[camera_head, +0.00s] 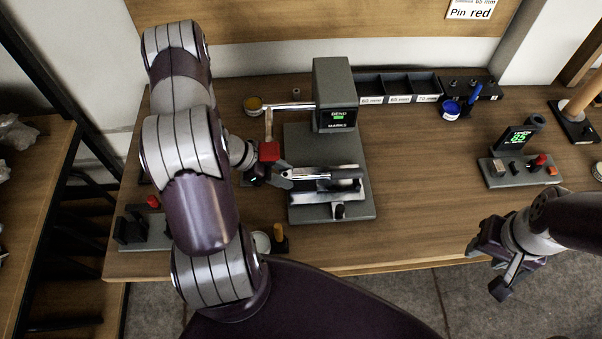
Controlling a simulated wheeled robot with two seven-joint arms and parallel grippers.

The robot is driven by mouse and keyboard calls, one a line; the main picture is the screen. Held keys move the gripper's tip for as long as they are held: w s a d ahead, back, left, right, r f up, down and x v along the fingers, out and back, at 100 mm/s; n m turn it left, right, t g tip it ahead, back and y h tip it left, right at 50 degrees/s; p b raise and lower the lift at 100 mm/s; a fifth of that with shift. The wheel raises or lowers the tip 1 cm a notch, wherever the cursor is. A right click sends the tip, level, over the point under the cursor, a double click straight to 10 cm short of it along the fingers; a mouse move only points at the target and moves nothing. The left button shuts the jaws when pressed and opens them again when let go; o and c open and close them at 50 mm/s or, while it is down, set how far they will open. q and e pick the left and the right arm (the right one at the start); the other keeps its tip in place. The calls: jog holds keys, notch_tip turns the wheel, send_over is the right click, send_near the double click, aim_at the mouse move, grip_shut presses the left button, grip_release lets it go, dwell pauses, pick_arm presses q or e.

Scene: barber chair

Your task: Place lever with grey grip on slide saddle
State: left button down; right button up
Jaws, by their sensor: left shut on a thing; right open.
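The bending machine (335,95) stands on a grey base plate (360,208) in the middle of the table. Its slide saddle (338,188) is at the front of the plate. A bright metal lever (335,173) lies roughly level over the saddle. Its left end meets my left gripper (283,179), which is shut on it. The grey grip is hard to tell apart from the fingers, and I cannot tell whether the lever rests on the saddle. My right gripper (489,267) is open and empty, off the table's front edge at the right.
A machine arm with a red block (269,151) hangs close above my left gripper. Labelled bins (397,86) and a blue-topped cup (451,109) stand behind. A tester with a green display (515,138) stands right. The table between is clear.

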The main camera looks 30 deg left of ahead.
aim_at(298, 176)
pick_arm(q)
jog(key=w+d, duration=0.2)
jog(key=d, duration=0.1)
jog(key=shift+d+p, duration=0.2)
jog(key=shift+p, duration=0.2)
jog(key=shift+f, duration=0.8)
jog(key=c, duration=0.7)
grip_release()
jog(key=shift+f, duration=0.15)
